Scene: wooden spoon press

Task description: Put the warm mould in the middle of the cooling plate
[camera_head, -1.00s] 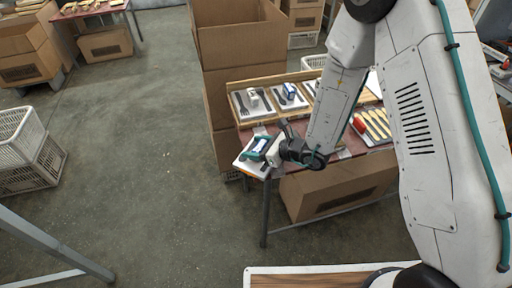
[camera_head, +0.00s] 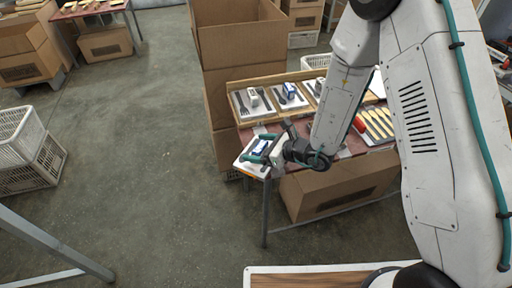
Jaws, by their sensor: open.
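My gripper (camera_head: 257,148) is at the table's front left corner, its two teal fingers spread apart. Between them is a small whitish block with a dark blue part (camera_head: 261,147), which looks like the warm mould. It appears to rest on a pale flat plate (camera_head: 243,166), likely the cooling plate, at the corner. The fingers and wrist hide much of the plate, so I cannot tell how well centred the block is.
Behind, a wooden rack on the table (camera_head: 222,138) holds white panels with dark utensil shapes and small blocks (camera_head: 289,89). Wooden spoons (camera_head: 376,124) and a red item (camera_head: 359,124) lie to the right. Tall cardboard boxes (camera_head: 238,45) stand behind left.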

